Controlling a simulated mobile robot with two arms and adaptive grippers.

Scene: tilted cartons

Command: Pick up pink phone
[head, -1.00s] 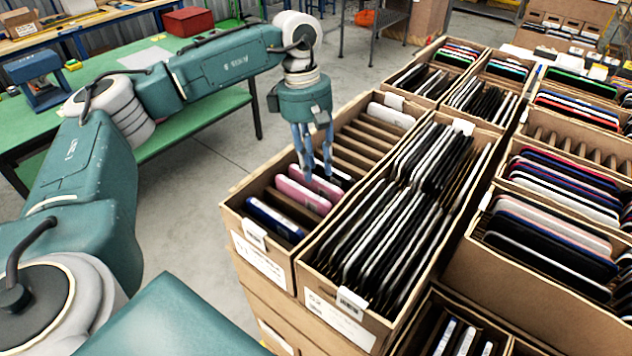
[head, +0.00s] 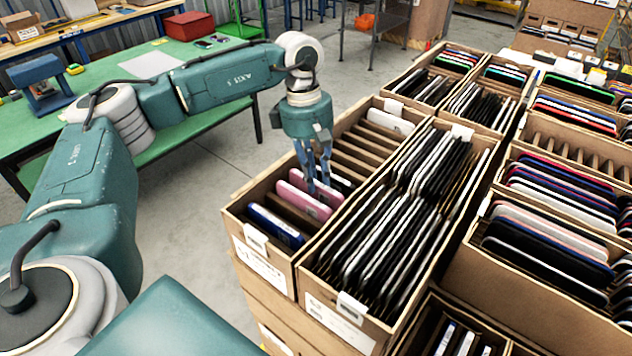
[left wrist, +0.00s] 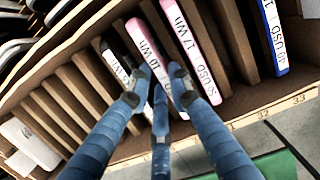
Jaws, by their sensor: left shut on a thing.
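Two pink phones stand tilted in slots of the near-left carton (head: 238,222). The nearer pink phone (head: 298,202) shows in the left wrist view (left wrist: 190,45) with a white label, just right of the fingers. The farther pink phone (head: 298,178) is the one between the fingertips; in the left wrist view (left wrist: 146,48) it also has a white label. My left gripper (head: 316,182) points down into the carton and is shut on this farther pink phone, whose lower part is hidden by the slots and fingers. My right gripper is not in view.
A blue phone (head: 276,226) stands at the carton's near end. A dark phone (left wrist: 118,68) is close beside the gripped one. Several empty slots lie behind, then a white phone (head: 390,121). A carton packed with phones (head: 400,210) adjoins on the right.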

